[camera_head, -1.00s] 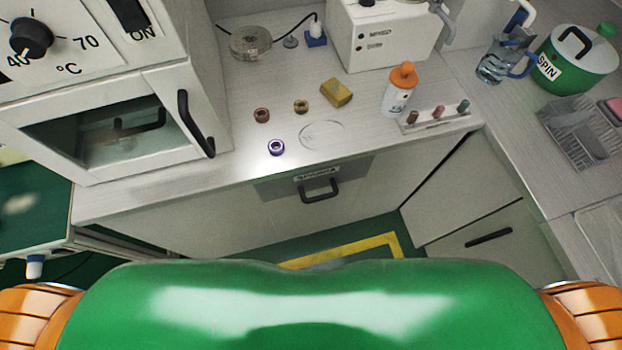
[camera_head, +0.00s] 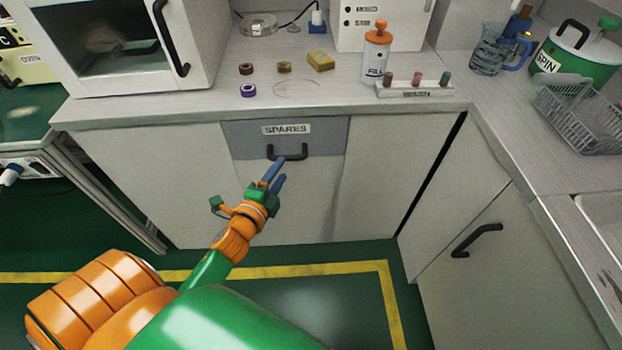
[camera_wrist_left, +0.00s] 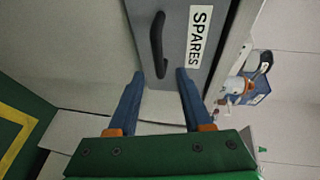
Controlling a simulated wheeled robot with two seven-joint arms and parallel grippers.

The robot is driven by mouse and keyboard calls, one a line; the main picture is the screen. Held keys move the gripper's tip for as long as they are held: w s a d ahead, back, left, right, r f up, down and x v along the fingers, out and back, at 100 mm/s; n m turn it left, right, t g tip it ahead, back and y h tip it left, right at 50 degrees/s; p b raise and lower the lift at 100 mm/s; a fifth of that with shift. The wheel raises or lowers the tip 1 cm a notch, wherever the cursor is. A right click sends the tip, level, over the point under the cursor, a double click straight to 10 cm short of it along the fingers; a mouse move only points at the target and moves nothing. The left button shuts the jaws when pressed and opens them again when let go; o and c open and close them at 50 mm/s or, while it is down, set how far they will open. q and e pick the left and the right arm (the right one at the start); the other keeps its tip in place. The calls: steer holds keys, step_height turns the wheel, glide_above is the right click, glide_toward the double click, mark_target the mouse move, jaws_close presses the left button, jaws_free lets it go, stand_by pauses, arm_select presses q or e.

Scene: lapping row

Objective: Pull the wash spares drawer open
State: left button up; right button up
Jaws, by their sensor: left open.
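The spares drawer (camera_head: 240,144) is a grey front under the worktop with a white "SPARES" label; it looks shut, flush with the cabinet. Its black bar handle (camera_head: 288,153) sits below the label. In the left wrist view the drawer (camera_wrist_left: 177,75) and its handle (camera_wrist_left: 157,45) lie just beyond the fingertips. My left gripper (camera_head: 276,172) is open, its blue fingers pointing at the handle from below and in front. In the left wrist view the handle's near end lies between the lines of the two fingers (camera_wrist_left: 160,76), with no clear contact. My right gripper is not in view.
The worktop (camera_head: 210,107) above carries small rings, a yellow block (camera_head: 320,60), an orange-capped bottle (camera_head: 376,52) and a small rack (camera_head: 414,91). An oven-like box (camera_head: 125,50) stands at left. A cabinet with a black handle (camera_head: 477,240) is at right. The floor in front is clear.

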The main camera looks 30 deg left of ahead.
mark_target(287, 156)
arm_select(q)
steer(key=x, duration=0.4)
steer(key=b+x, duration=0.1)
steer(key=x, duration=0.1)
steer(key=shift+w+a+f, duration=0.15)
steer(key=shift+w+a, duration=0.2)
jaws_close()
stand_by(0.9)
